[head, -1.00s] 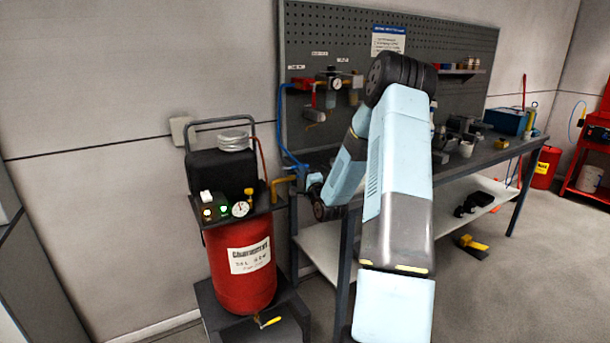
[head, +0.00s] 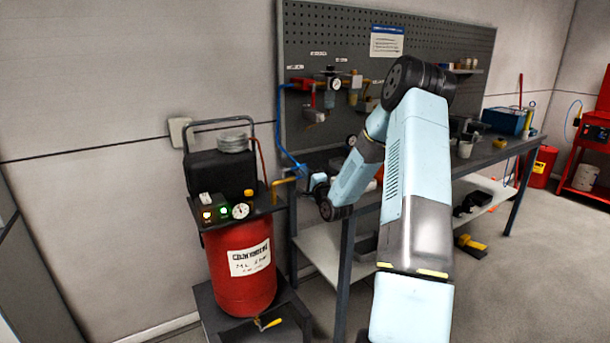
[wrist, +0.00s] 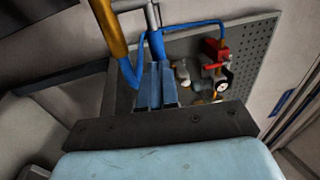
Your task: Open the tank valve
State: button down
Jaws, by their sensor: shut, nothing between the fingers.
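The red tank (head: 243,275) stands upright at the left in the head view, with a white label on its front. A small lever with a yellow grip (head: 270,324) shows low at its foot. A yellow knob (head: 248,193) and a yellow-orange pipe or handle (head: 286,181) show near its top. I cannot tell for sure which of these is the tank valve. My gripper (wrist: 157,78) is shut and empty, its blue fingers together in the wrist view. A yellow-orange bar (wrist: 108,28) and a blue hose (wrist: 128,72) appear close beside them. Contact cannot be told.
A round gauge (head: 240,210) and lit lamps sit on the tank's panel. The workbench (head: 475,155) stands to the right, under a pegboard (head: 430,50) carrying a red-ended regulator assembly (wrist: 215,52). The blue hose runs down from the pegboard. Floor at the right is mostly open.

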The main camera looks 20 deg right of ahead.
jog(key=v, duration=1.4)
jog(key=s+a+r+n+g+h, duration=0.3)
jog(key=s+a+r+n+g, duration=0.2)
jog(key=a+r+n+g, duration=0.5)
jog(key=s+a+r+n+g, duration=0.1)
jog(key=s+a+r+n, duration=0.1)
jog(key=s, duration=0.8)
jog(key=s+a+r+n+g+y, duration=0.1)
jog(key=s+a+r, duration=0.3)
jog(key=s, duration=0.6)
jog(key=s+a+r+n+g, duration=0.2)
jog(key=s+a+r+n, duration=0.1)
jog(key=s, duration=0.7)
jog(key=shift+s+r+n+g+y, duration=0.25)
jog(key=shift+r+n+g+y, duration=0.05)
jog(key=shift+r+n, duration=0.35)
jog(key=shift+w, duration=0.1)
